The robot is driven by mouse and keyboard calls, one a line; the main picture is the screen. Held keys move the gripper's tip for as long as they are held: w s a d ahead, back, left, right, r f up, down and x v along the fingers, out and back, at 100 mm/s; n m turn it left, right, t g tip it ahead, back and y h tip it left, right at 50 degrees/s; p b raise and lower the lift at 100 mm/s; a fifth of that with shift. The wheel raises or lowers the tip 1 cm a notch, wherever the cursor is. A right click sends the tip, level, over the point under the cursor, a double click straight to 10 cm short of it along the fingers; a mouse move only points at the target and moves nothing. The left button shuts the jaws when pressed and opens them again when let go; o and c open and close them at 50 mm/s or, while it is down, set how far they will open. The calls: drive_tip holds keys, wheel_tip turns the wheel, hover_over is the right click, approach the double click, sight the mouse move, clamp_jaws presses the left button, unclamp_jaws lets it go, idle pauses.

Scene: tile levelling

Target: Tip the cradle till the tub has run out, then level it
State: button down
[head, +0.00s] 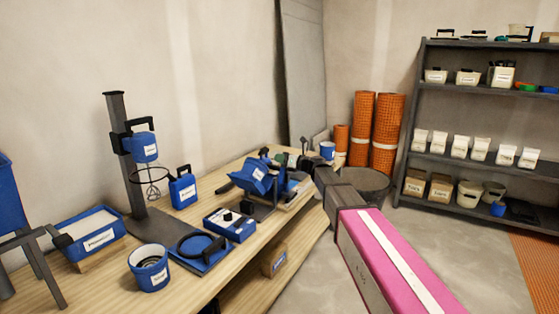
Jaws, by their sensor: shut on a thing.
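A blue cradle (256,178) with a white label stands on a dark stand at the far part of the workbench. It looks tilted. The tub is hard to tell apart from the cradle, and its contents cannot be seen. My gripper (300,168) is at the right side of the cradle, reached by my pink and grey arm from the lower right. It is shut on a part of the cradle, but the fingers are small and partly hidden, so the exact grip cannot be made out.
The wooden bench (185,275) also holds a mixer stand (122,150), a blue canister (183,188), a control box (230,223), a blue bucket (148,268) and a blue tray (90,235). Orange rolls (387,135) and a dark shelf (470,165) stand behind.

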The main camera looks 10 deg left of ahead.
drive_tip(key=shift+w+d+f+m, duration=0.35)
drive_tip(key=shift+w+f+m, duration=0.15)
drive_tip(key=shift+w+m, duration=0.4)
drive_tip(key=shift+w+d+f+m, duration=0.3)
drive_tip(key=shift+w+f+m, duration=0.25)
drive_tip(key=shift+m, duration=0.65)
drive_tip(key=shift+w, duration=0.1)
drive_tip(key=c, duration=1)
unclamp_jaws()
drive_tip(key=shift+o, duration=0.2)
drive_tip(key=v, duration=1.1)
drive_tip(key=shift+f, duration=0.1)
